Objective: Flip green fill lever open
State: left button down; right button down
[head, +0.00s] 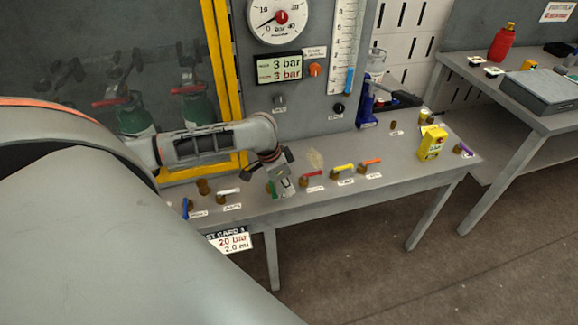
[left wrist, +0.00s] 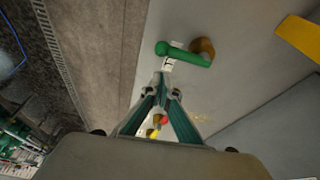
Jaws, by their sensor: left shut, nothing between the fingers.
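The green lever (left wrist: 187,55) shows in the left wrist view, reaching left from its brass valve body (left wrist: 204,47) on the grey bench. In the head view the green lever (head: 271,187) is small, just left of my left gripper (head: 288,186). In the left wrist view my left gripper (left wrist: 163,82) is shut and empty, its fingertips a little below the lever's knob end. I cannot tell whether they touch it. A white label beside the lever is partly hidden by the fingertips. My right gripper is not in view.
To the right on the bench (head: 400,180) are a red lever (head: 313,174), a yellow lever (head: 344,167) and an orange lever (head: 371,161). A white lever (head: 228,191) and a blue lever (head: 185,207) stand to the left. A yellow box (head: 432,143) stands farther right.

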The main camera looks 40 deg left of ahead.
pick_arm(q)
jog(key=shift+w+d+r, duration=0.1)
jog(key=shift+w+r, duration=0.2)
jog(key=shift+r, duration=0.45)
jog(key=v, duration=0.8)
jog(key=shift+s+a+r, duration=0.25)
jog(key=shift+s+a, duration=0.05)
